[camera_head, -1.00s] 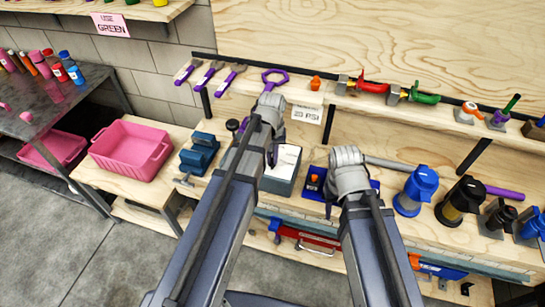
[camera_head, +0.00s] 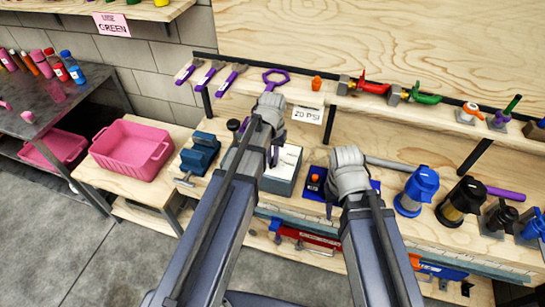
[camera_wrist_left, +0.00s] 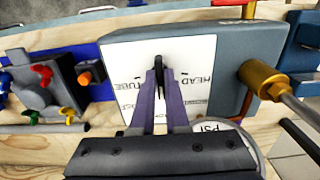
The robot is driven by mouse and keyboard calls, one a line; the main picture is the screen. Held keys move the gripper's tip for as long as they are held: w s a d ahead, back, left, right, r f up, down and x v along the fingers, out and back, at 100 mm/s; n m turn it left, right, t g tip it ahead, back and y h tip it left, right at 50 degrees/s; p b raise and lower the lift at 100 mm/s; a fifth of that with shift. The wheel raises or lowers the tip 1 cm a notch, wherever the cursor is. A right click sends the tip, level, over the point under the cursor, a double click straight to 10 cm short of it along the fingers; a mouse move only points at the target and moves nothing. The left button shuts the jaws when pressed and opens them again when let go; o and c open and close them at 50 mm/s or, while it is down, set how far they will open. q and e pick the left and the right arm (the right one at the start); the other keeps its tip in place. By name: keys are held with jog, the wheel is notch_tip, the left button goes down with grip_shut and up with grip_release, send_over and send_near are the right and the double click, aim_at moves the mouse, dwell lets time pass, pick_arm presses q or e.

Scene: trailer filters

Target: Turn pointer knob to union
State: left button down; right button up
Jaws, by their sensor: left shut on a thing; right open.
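A grey box with a white labelled face (camera_wrist_left: 200,60) fills the middle of the left wrist view; it also shows in the head view (camera_head: 286,165). The upside-down print includes "HEAD" and "TUBE"; the rest is partly hidden or too small to read. The thin black pointer knob (camera_wrist_left: 159,63) stands on this face, pointing towards the top of the wrist view. My left gripper (camera_wrist_left: 161,84) is shut on the knob with its purple fingers on either side. My right gripper (camera_head: 349,172) is open over the bench, right of the box, its fingertips mostly hidden in the head view.
A brass fitting with a metal rod (camera_wrist_left: 264,80) sticks out beside the box. A block with coloured knobs (camera_wrist_left: 45,83) lies on its other side. A blue vise (camera_head: 199,154) and pink bin (camera_head: 130,148) stand to the left, blue and black cylinders (camera_head: 416,190) to the right.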

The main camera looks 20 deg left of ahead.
pick_arm(q)
jog(key=c, duration=0.9)
grip_release()
jog(key=shift+r, duration=0.1)
notch_tip(320, 180, up, 8)
jog(key=p, duration=0.8)
jog(key=shift+f, duration=0.2)
